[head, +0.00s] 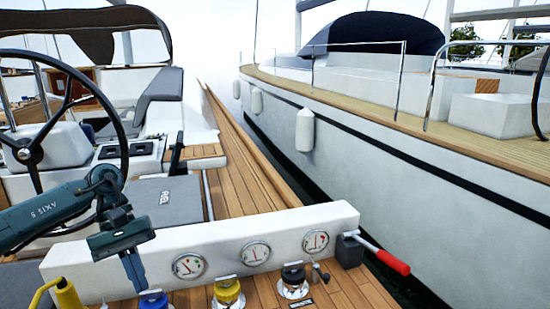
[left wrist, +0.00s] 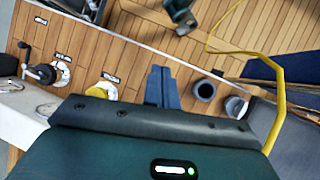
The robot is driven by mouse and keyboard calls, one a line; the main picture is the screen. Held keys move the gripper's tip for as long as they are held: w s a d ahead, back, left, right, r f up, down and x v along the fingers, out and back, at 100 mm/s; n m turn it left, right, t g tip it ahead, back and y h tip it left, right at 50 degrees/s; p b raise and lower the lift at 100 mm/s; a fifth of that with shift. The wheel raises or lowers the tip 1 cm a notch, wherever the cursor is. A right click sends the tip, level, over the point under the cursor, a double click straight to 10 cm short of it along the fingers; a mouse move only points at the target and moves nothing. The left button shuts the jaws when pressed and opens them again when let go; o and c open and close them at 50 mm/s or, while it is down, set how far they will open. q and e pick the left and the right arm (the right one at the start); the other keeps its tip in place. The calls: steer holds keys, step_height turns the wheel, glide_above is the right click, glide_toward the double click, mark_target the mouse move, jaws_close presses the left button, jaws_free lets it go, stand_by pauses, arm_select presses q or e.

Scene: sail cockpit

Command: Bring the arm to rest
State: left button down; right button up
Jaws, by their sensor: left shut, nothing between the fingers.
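My left arm comes in from the left in the head view, with its teal forearm in front of the steering wheel. My left gripper (head: 134,278) points down just in front of the white gauge panel (head: 215,236), above the deck fittings. Its fingers also show in the left wrist view (left wrist: 162,86), side by side and shut with nothing between them. A blue cap (head: 154,301) is just right of and below the fingertips in the head view. My right gripper cannot be made out in either view.
A yellow cap (head: 228,292), a black cap (head: 293,280) and a red-handled lever (head: 392,262) are to the right. The steering wheel (head: 110,120) stands behind the arm. A yellow hose (left wrist: 278,90) bends across the wrist view's right side. Bare teak deck (left wrist: 135,35) shows there too.

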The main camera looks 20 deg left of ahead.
arm_select(q)
steer(key=w+d+f+n+t+h, duration=0.25)
steer(key=d+n+t, duration=0.25)
steer(key=d+n, duration=0.35)
steer(key=w+d+f+n+t+h+p, duration=0.15)
steer(key=d+n+t+h, duration=0.25)
steer(key=d+n, duration=0.5)
steer(key=w+d+f+n+t+h, duration=0.25)
steer(key=d+n+t+h, duration=0.2)
steer(key=d+n, duration=0.45)
steer(key=s+f+n+y, duration=0.5)
steer(key=f+n, duration=0.3)
steer(key=n, duration=0.8)
steer(key=s+f+n+y, duration=0.6)
steer(key=f+n+y, duration=0.2)
steer(key=n, duration=0.8)
steer(key=shift+s+d+f+n+g+p, duration=0.25)
steer(key=shift+d+f+n+g+p, duration=0.1)
steer(key=shift+d+f+p, duration=0.1)
